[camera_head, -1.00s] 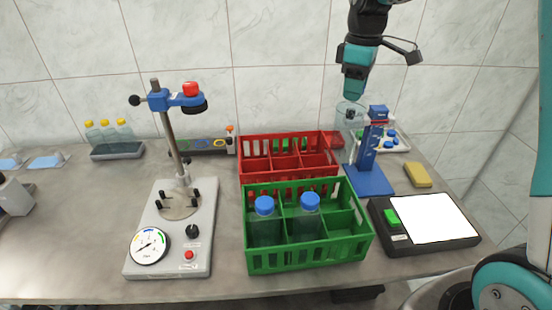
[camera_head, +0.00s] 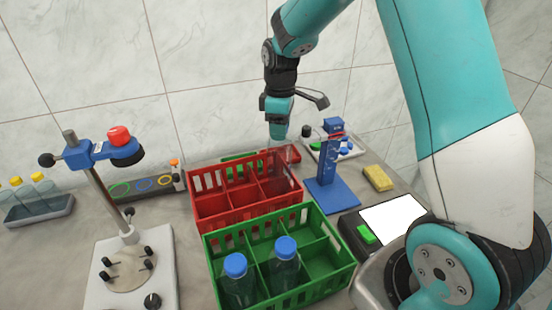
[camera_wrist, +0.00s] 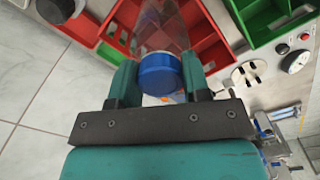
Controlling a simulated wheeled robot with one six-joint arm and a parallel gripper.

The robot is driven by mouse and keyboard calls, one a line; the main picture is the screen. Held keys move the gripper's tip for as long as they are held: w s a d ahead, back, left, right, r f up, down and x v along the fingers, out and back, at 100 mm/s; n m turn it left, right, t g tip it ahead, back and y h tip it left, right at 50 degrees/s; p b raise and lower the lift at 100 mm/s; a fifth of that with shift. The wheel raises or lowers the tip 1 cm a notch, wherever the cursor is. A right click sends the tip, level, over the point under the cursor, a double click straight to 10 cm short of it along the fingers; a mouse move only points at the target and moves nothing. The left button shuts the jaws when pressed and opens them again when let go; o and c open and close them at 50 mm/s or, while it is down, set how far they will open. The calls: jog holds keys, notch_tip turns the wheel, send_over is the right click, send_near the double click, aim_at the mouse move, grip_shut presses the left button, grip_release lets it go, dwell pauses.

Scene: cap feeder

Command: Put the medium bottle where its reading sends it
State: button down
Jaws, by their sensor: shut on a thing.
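My gripper (camera_head: 279,128) is over the back right of the red crate (camera_head: 232,212). In the wrist view my gripper (camera_wrist: 159,88) is shut on a clear bottle with a blue cap (camera_wrist: 157,72). The clear body of this bottle extends over the red crate (camera_wrist: 206,45) there; whether it touches the crate I cannot tell. In the head view the held bottle is barely distinguishable. The green crate (camera_head: 232,302), in front of the red one, holds two blue-capped bottles, one at left (camera_head: 236,267) and one at right (camera_head: 285,249).
A blue stand (camera_head: 331,185) rises right of the red crate. Beyond it are a white tray (camera_head: 352,153) with caps and a yellow sponge (camera_head: 377,178). A device with a white screen (camera_head: 392,217) is at right. A clamp stand (camera_head: 100,205) is at left.

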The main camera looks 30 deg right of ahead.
aim_at(280, 159)
notch_tip(280, 159, down, 10)
jog(key=shift+p, duration=0.85)
jog(key=shift+f, duration=0.1)
jog(key=c, duration=0.6)
grip_release()
notch_tip(280, 159, up, 11)
jog(key=b, duration=0.3)
jog(key=shift+r, duration=0.2)
jog(key=shift+s+a+r, duration=0.75)
jog(key=shift+a+r, duration=0.25)
jog(key=shift+r, duration=0.1)
jog(key=s+a+r+y, duration=0.1)
jog(key=s+a+r, duration=0.1)
jog(key=s+a, duration=0.3)
jog(key=s+a+r+m+y, duration=0.1)
jog(key=s+a, duration=0.4)
jog(key=s, duration=0.7)
jog(key=s+a+r+m+y, duration=0.1)
jog(key=s+a+r, duration=0.3)
jog(key=s, duration=0.5)
jog(key=shift+s+a+y, duration=0.15)
jog(key=shift+a+y, duration=0.45)
jog(key=shift+a, duration=0.5)
